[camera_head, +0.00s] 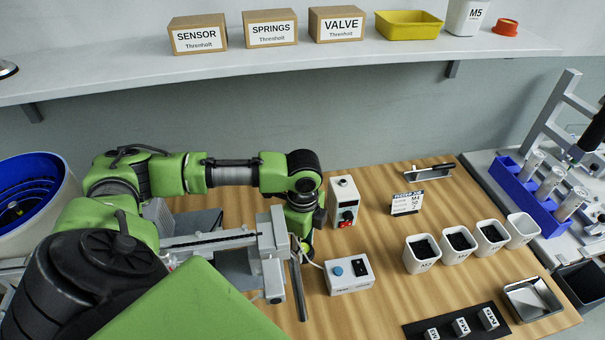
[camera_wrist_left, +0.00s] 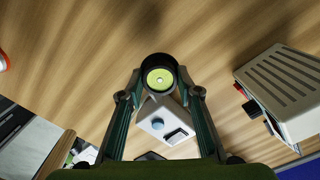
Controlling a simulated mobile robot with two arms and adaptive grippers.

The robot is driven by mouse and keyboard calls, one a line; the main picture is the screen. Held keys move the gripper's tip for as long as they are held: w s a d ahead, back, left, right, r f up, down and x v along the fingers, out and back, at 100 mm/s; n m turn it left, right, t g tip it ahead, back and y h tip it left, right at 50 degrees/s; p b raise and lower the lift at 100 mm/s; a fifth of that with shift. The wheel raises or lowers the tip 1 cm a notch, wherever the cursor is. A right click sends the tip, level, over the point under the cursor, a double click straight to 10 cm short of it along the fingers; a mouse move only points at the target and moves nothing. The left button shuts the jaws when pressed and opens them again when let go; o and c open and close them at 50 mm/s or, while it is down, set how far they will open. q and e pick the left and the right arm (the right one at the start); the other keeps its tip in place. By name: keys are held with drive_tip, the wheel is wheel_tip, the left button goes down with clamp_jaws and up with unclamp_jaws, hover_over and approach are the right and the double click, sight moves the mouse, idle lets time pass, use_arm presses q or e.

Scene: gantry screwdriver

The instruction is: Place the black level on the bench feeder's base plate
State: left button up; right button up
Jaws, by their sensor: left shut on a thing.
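The black level (camera_wrist_left: 159,77) is a small round black cup with a yellow-green face, seen in the left wrist view. My left gripper (camera_wrist_left: 160,88) is shut on it, with one finger on each side. In the head view my left gripper (camera_head: 304,240) hangs over the bench, just right of the bench feeder (camera_head: 272,240); the level cannot be made out there. The feeder is a grey and white linear unit, partly covered by my arm. A grey plate (camera_head: 236,265) shows under it, partly hidden; I cannot tell how far it extends.
A white control box (camera_head: 350,284) with a blue button stands close to the gripper. A grey box with a red switch (camera_head: 342,203) stands behind it. White bins (camera_head: 421,253), a black labelled mat (camera_head: 465,320) and a metal tray (camera_head: 533,299) lie to the right.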

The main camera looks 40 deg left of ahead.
sight(303, 248)
use_arm(q)
drive_tip(key=shift+f, duration=1.95)
drive_tip(key=shift+f, duration=0.1)
drive_tip(key=o, duration=1.2)
drive_tip(key=shift+c, duration=0.2)
